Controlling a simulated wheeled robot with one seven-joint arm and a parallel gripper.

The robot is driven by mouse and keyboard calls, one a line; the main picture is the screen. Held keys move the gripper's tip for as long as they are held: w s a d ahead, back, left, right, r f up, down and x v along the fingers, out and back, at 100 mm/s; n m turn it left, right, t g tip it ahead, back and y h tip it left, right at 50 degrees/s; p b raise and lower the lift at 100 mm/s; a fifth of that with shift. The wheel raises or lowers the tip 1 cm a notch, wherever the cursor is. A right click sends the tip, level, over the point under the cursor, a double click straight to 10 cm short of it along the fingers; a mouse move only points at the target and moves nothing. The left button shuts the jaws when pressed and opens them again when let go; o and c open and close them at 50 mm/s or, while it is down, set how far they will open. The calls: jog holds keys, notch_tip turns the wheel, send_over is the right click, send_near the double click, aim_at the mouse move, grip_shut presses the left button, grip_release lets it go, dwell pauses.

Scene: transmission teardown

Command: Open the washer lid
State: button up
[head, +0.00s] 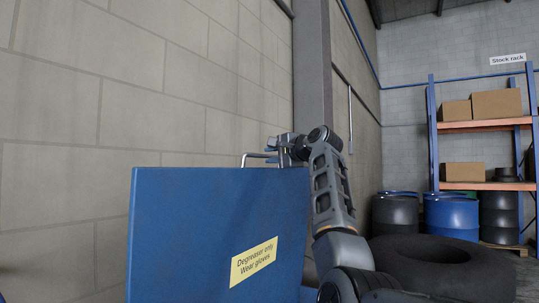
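The blue washer lid (190,215) stands raised as a steep flat panel in the left and middle of the head view. It carries a yellow label (253,262) reading "Degreaser only Wear gloves". A thin grey bar handle (257,155) shows at its top edge. My gripper (276,149) is at the right end of this handle, level with the lid's top edge. The fingers are small and overlap the handle, so I cannot tell whether they are closed on it. The washer's tub and the hinge are hidden or out of view.
A block wall (130,90) rises behind the lid. To the right lie a large black tyre (445,268), a blue drum (452,217) and a dark drum (394,215). A stock rack (470,126) with cardboard boxes stands at the far right.

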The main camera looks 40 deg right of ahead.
aim_at(266, 156)
jog(key=shift+w+f+p, duration=0.2)
jog(key=shift+w+p, duration=0.35)
jog(key=shift+w, duration=1.55)
jog(key=shift+c, duration=0.3)
grip_shut()
